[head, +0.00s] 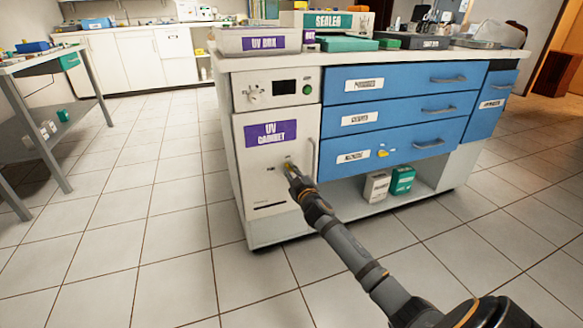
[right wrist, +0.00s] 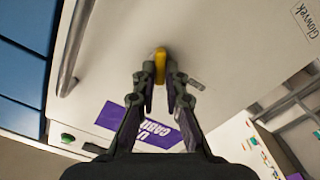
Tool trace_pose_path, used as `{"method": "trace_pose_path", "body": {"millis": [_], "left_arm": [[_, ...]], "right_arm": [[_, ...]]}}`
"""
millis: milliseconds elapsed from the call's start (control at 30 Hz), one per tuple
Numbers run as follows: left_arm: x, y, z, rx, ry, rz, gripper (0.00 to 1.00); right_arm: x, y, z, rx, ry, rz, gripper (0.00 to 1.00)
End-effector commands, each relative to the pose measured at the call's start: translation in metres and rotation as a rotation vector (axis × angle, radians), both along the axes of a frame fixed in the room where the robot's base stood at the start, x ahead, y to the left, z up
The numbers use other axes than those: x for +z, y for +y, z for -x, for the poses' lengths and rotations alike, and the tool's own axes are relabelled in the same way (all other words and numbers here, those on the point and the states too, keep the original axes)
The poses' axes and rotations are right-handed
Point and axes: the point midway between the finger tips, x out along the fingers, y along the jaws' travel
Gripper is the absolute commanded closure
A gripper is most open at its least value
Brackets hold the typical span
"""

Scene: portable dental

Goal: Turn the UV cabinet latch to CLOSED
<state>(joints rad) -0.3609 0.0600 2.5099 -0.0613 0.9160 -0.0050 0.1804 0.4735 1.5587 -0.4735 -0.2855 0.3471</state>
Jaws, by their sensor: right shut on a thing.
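The UV cabinet (head: 263,185) is a white door with a purple "UV CABINET" label and a vertical handle on its right side. Its door is shut. The small yellow latch (right wrist: 160,62) is on the door below the label; in the head view it is mostly hidden by my gripper. My right gripper (head: 291,170) reaches it from the lower right. In the right wrist view its two fingers (right wrist: 161,84) are shut on the latch, one on each side. The latch markings are too small or covered to read. My left gripper is not in view.
The door handle (head: 313,157) stands out just right of the latch. Blue drawers (head: 405,110) with handles are further right, and a small yellow piece (head: 383,153) is on the lowest one. Boxes (head: 377,187) stand on the shelf below. The tiled floor in front is clear.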

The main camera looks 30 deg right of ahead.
Motion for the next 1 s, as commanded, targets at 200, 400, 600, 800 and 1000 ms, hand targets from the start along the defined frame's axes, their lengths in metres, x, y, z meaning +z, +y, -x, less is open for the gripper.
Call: {"method": "trace_pose_path", "body": {"millis": [200,400,600,800,1000], "left_arm": [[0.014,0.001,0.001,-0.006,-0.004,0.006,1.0],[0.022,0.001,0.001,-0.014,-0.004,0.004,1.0],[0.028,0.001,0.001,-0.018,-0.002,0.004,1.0],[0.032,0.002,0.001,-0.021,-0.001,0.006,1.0],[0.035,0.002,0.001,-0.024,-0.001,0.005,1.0]], "right_arm": [[0.001,0.001,0.0,0.0,0.049,0.198,1.0],[0.0,0.002,0.0,0.001,0.093,0.383,1.0],[-0.001,0.002,0.0,0.001,0.136,0.565,1.0],[-0.002,0.002,0.0,0.002,0.175,0.727,1.0],[-0.003,0.002,0.0,0.002,0.205,0.853,1.0]]}}
